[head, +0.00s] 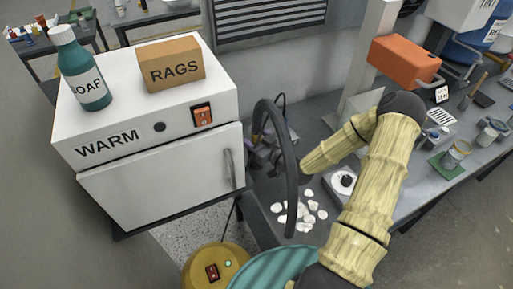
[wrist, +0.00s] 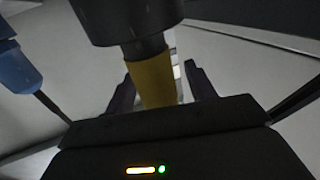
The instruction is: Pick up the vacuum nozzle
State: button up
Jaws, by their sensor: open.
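In the wrist view, a dark cylinder with a yellow section (wrist: 153,84), which looks like the vacuum nozzle, stands between the fingers of my gripper (wrist: 160,75). The gripper is open, with a finger on each side of the yellow section. I cannot tell whether either finger touches it. In the head view, the black vacuum hose (head: 291,185) arches up in front of my gripper (head: 262,150), hiding much of it and the nozzle. The yellow vacuum body (head: 214,268) is at the bottom.
A white WARM cabinet (head: 160,185) stands left of the gripper, with a soap bottle (head: 83,72) and a RAGS box (head: 171,64) on top. An orange box (head: 403,62) is at the upper right.

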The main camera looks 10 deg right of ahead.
jog(key=c, duration=1.1)
jog(key=shift+o, duration=0.2)
notch_tip(320, 180, up, 10)
jog(key=b, duration=0.1)
dwell(0.3)
